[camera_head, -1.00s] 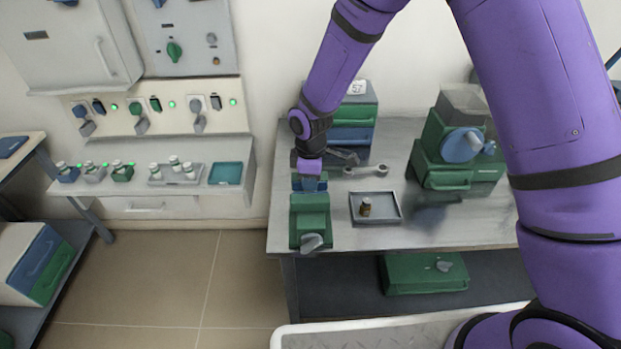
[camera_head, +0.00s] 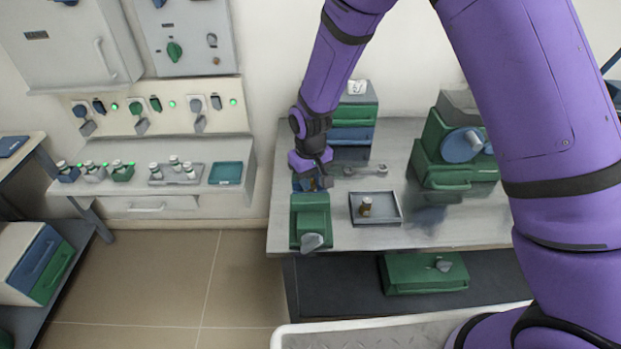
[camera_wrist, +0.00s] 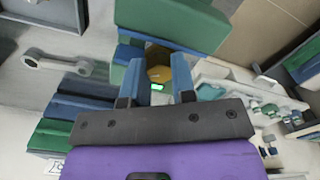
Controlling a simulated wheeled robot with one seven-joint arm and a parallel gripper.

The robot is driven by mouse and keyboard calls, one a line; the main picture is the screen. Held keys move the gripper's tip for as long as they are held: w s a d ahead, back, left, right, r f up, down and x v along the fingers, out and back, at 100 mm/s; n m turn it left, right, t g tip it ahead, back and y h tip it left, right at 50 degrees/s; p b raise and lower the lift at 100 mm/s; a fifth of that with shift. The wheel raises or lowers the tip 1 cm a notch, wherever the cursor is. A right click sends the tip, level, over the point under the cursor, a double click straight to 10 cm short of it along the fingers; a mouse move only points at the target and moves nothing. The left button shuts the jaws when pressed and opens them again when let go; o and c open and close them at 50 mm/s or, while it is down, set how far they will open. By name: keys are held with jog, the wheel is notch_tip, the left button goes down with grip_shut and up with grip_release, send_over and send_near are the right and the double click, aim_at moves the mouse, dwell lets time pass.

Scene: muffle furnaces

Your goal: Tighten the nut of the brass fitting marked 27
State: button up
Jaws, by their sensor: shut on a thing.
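My gripper (camera_head: 316,184) points down over the green vise (camera_head: 310,222) at the bench's left front. In the wrist view my gripper's two blue fingers (camera_wrist: 157,88) stand either side of a brass fitting (camera_wrist: 158,72) with a hexagonal part, and are shut on it. The fitting is beside the vise's blue jaw, below the green vise body (camera_wrist: 172,22) in the picture. No number can be read on it, and my gripper mostly hides it in the head view. A small brass piece with a dark base (camera_head: 365,207) stands in the grey tray (camera_head: 395,219).
A grey spanner (camera_head: 365,170) lies behind the tray; it also shows in the wrist view (camera_wrist: 58,64). A green and blue drawer box (camera_head: 353,118) stands behind my gripper. A green machine with a blue disc (camera_head: 462,146) stands at right. A shelf at left holds small bottles (camera_head: 174,168).

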jog(key=m, duration=0.5)
jog(key=shift+m, duration=0.3)
jog(key=m, duration=0.5)
dwell(0.4)
jog(key=o, duration=0.9)
jog(key=shift+o, duration=0.2)
notch_tip(320, 180, up, 11)
